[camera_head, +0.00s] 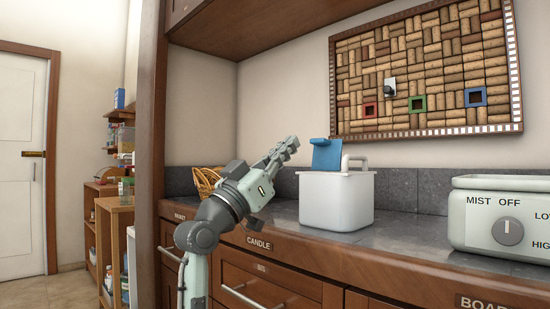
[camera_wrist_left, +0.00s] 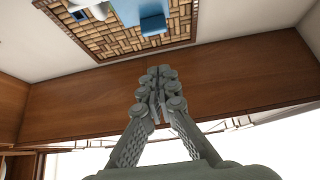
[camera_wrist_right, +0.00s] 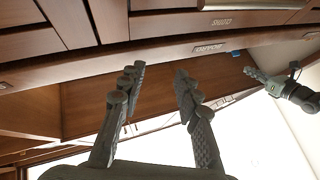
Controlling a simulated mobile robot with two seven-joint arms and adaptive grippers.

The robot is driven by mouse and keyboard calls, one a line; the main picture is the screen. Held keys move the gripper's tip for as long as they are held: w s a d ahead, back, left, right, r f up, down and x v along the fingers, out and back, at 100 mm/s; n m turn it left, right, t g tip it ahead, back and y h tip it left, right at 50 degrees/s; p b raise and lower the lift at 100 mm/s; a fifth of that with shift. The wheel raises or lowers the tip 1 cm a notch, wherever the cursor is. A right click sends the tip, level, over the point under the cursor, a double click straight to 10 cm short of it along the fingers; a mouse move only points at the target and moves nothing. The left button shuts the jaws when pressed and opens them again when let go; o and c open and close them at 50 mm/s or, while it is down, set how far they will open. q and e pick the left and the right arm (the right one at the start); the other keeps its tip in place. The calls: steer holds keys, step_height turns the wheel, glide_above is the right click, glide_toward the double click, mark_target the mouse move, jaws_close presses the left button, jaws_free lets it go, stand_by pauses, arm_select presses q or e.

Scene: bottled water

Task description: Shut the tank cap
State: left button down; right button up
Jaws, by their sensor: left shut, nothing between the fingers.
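The white tank (camera_head: 336,203) stands on the grey countertop. Its blue cap (camera_head: 325,154) stands raised above the tank's top, so the tank is open. A blue piece that looks like the cap (camera_wrist_left: 152,18) shows at the top of the left wrist view. My left gripper (camera_head: 290,147) is shut and empty, in the air to the left of the cap and apart from it. Its closed fingers fill the middle of the left wrist view (camera_wrist_left: 160,75). My right gripper (camera_wrist_right: 158,80) is open and empty in the right wrist view; it is outside the head view.
A pale appliance with a knob (camera_head: 510,232) stands right of the tank on the countertop (camera_head: 400,245). A wicker basket (camera_head: 206,182) is behind my left arm. A cork board (camera_head: 430,70) hangs on the wall behind, and a wooden cabinet (camera_head: 225,25) overhangs the counter's left part.

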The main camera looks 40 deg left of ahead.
mark_target(323, 154)
arm_select(q)
steer(key=w, duration=0.6)
steer(key=shift+d+r, duration=0.25)
steer(key=shift+r, duration=0.1)
steer(key=shift+a, duration=0.1)
